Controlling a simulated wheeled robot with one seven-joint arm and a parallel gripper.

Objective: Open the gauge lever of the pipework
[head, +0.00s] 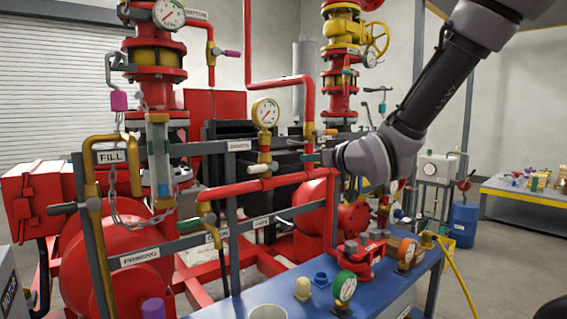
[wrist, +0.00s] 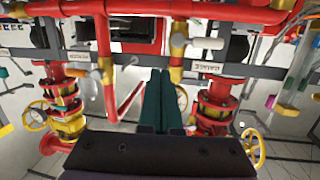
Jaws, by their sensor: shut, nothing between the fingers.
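The pressure gauge (head: 265,112) stands on a brass stem above the red horizontal pipe in the head view. Under it a brass valve body (head: 264,156) carries a short pale lever (head: 256,168) that points left, roughly along the pipe. What looks like the same pale lever (wrist: 207,43) sticks out sideways from a brass body in the wrist view. My gripper (head: 304,158) is to the right of this valve, apart from it in the head view. Its dark teal fingers (wrist: 160,72) are together and hold nothing. I cannot tell the exact depth between fingertips and lever.
The red horizontal pipe (head: 240,187) runs just below the valve, and a grey rail with labels (head: 239,146) runs beside it. A second gauge (head: 169,13) and a hanging chain (head: 130,215) are at left. A blue bench (head: 380,290) with fittings is in front.

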